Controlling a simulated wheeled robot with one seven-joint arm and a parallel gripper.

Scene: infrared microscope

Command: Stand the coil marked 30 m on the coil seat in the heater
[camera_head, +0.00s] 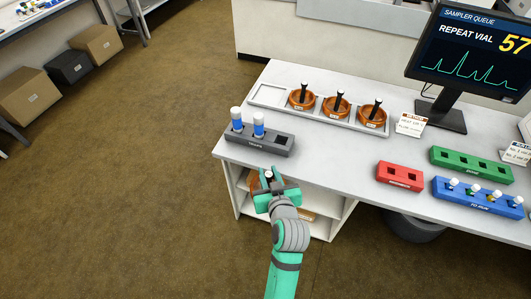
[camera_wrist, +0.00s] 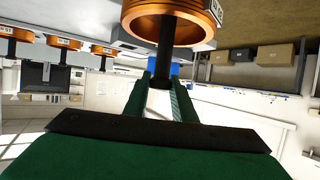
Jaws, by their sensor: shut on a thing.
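My gripper (camera_head: 270,184) is shut on the black handle (camera_wrist: 166,50) of a copper-orange coil (camera_wrist: 172,20). The coil fills the top middle of the wrist view, and its label is too cut off to read. In the head view the held coil (camera_head: 254,182) is mostly hidden behind my gripper, in front of the bench's near left edge. Three more coils, a left one (camera_head: 302,102), a middle one (camera_head: 336,108) and a right one (camera_head: 371,117), stand in a pale tray. Their labels are too small to read. I cannot make out the heater or its coil seat.
The pale tray (camera_head: 265,95) has an empty place at its left end. A grey rack (camera_head: 275,143) holds two blue-and-white vials near my gripper. Red (camera_head: 400,176), green (camera_head: 470,163) and blue (camera_head: 450,194) racks and a monitor (camera_head: 470,50) are right.

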